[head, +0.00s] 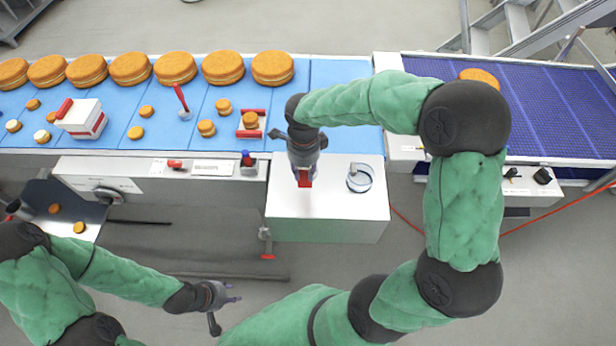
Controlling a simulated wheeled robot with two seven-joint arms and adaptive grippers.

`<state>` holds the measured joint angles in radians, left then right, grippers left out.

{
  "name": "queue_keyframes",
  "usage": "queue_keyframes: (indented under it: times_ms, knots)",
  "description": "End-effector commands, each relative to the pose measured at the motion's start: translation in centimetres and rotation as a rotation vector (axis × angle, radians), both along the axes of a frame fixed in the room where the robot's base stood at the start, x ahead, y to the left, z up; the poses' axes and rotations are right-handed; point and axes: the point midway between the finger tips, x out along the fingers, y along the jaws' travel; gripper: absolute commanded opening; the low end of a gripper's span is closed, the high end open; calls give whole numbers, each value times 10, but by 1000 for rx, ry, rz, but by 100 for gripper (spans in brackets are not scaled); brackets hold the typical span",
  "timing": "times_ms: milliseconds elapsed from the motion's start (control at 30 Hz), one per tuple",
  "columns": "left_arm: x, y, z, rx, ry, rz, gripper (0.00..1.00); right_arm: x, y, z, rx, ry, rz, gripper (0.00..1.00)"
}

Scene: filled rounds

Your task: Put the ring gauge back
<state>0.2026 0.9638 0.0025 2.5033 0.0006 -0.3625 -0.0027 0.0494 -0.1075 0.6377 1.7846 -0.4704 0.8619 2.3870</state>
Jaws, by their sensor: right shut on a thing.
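My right gripper (304,165) is over the left part of the white-topped box (330,222) in front of the conveyor. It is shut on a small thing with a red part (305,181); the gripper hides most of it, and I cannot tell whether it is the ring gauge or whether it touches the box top. A round grey-rimmed thing (359,178), ring-like from above, is on the box to the right of this gripper, apart from it. My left gripper (232,294) is open and empty, low over the floor at the lower left.
The blue belt (335,72) carries several large filled rounds (222,67), smaller ones, a red-and-white box (81,119), a red-handled tool (182,98) and a red holder (252,132) around a small round. A purple belt (560,100) is at right.

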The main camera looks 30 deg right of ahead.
Motion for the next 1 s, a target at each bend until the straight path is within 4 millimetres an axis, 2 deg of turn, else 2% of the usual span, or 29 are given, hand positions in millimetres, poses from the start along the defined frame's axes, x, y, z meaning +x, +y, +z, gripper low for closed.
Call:
queue_keyframes:
  times_ms: [267, 500, 933, 967, 1000]
  knots:
    - [0, 0, -1, 0, 0, 0, 40, 1, -12, -15, 1, 2, -1, 0]
    - [0, 0, -4, 0, 0, 0, 40, 1, -14, -46, 1, 2, 1, 0]
    - [0, 0, -9, 0, 0, 0, 40, 2, -14, -51, 1, -1, 0, 0]
    - [0, 0, -8, 0, 0, 0, 40, 1, -14, -50, 0, 0, 1, 37]
    - [0, 0, -7, 0, 0, 0, 40, 1, -14, -50, 0, 0, 1, 49]
